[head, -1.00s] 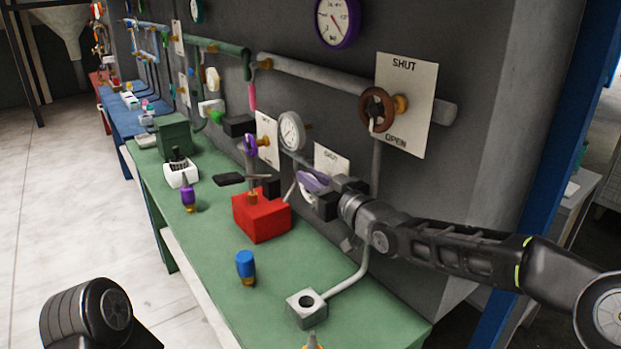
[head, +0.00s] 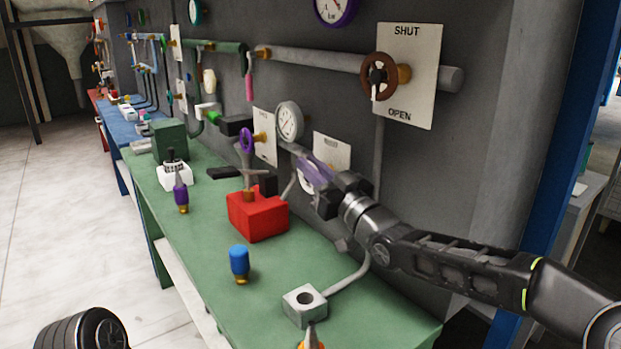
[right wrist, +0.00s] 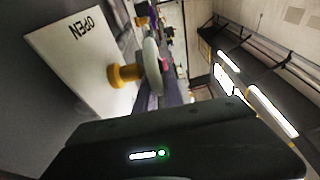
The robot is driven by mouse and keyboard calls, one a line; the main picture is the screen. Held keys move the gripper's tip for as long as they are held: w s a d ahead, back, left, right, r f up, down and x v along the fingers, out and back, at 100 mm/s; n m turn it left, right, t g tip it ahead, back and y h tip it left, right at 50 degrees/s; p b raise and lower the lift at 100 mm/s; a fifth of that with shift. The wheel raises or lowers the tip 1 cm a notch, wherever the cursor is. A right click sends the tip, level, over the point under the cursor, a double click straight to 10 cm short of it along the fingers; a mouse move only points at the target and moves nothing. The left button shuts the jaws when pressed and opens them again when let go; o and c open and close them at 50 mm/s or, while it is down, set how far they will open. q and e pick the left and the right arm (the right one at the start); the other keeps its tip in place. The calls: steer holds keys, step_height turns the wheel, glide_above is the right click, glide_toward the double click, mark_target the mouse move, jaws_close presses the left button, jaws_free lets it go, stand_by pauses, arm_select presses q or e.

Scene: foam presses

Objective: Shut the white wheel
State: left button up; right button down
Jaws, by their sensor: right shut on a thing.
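The white wheel (right wrist: 151,62) shows in the right wrist view as a pale rim on a yellow hub in front of a placard (right wrist: 72,62) with the word OPEN. In the head view my right gripper (head: 312,168), with purple fingers, is at this wheel, and only a small pale part of the rim (head: 305,187) shows beside it. The gripper is shut on the wheel's rim; the fingertips are partly hidden in the wrist view. The placard behind it is partly covered by the gripper in the head view.
A brown wheel (head: 366,76) with a SHUT/OPEN placard (head: 410,75) is above right on the wall. A purple wheel (head: 246,140) and a gauge (head: 289,121) are left of the gripper. A red block (head: 258,217) and a blue-capped piece (head: 239,261) stand on the green bench (head: 205,265).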

steer(key=c, duration=1.4)
jaws_free()
steer(key=shift+c, duration=0.2)
steer(key=shift+s, duration=0.1)
steer(key=b+v, duration=0.1)
steer(key=v, duration=0.6)
steer(key=shift+s+d, duration=0.2)
steer(key=shift+d, duration=0.05)
steer(key=shift+f, duration=0.1)
